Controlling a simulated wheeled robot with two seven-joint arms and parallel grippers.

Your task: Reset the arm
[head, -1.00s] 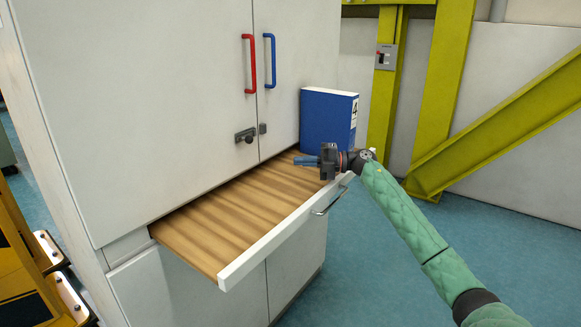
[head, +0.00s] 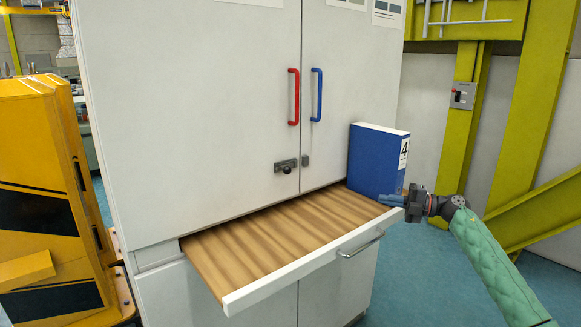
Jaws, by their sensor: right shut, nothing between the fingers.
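My right gripper (head: 394,200) comes in from the right at the right end of the open drawer, just in front of the blue binder. Its fingers are shut with nothing between them and point left. I cannot tell whether they touch the binder or the drawer edge. My right arm, in a green quilted sleeve, runs down to the lower right corner. The blue binder (head: 373,163), marked 4, stands upright at the drawer's right back. The pulled-out drawer (head: 290,238) has a wooden bottom, a white front and a metal handle (head: 361,245). My left gripper is out of view.
The white cabinet (head: 200,120) has two closed doors with a red handle (head: 294,97), a blue handle (head: 316,95) and a dark latch (head: 287,167). A yellow machine (head: 45,180) stands left. Yellow-green beams (head: 515,130) rise behind my right arm. Blue floor lies open at lower right.

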